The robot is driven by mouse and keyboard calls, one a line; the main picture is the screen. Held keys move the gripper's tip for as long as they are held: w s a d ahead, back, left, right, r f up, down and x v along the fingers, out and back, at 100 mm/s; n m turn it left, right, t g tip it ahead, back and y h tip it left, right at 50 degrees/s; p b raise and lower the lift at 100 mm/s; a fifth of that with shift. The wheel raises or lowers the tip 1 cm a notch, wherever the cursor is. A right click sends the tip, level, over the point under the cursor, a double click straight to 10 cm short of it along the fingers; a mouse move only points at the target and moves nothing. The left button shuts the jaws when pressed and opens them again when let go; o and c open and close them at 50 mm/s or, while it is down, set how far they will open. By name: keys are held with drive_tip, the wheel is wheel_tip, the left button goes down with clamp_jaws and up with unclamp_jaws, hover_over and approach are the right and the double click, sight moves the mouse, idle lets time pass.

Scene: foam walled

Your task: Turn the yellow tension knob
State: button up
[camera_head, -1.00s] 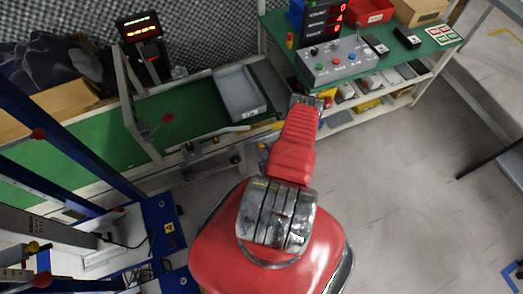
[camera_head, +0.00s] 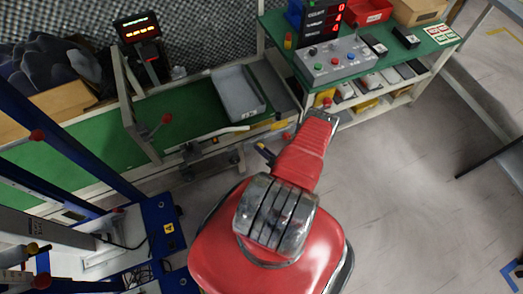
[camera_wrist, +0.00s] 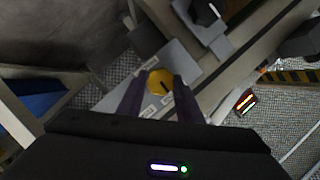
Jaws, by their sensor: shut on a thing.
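The yellow tension knob (camera_wrist: 159,79) is round with a dark slot and sits on a light grey plate (camera_wrist: 176,56) with small white labels. In the wrist view my gripper (camera_wrist: 161,87) has its two dark fingers on either side of the knob, shut on it. The lower part of the knob lies between the fingers. In the head view my red arm hides the gripper and the knob.
A green conveyor (camera_head: 93,134) with a grey tray (camera_head: 238,93) runs along the back left. A green-topped bench (camera_head: 440,38) holds a grey button box (camera_head: 335,60) and a red bin (camera_head: 371,11). Blue posts (camera_head: 75,150) stand at left.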

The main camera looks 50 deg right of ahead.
drive_tip(key=shift+a+f+m, duration=0.1)
drive_tip(key=shift+m, duration=0.2)
idle(0.4)
drive_tip(key=o, duration=1)
drive_tip(key=shift+o, duration=0.2)
drive_tip(key=shift+s, duration=0.1)
drive_tip(key=v, duration=1.3)
drive_tip(key=shift+s, duration=0.35)
drive_tip(key=shift+f, duration=0.15)
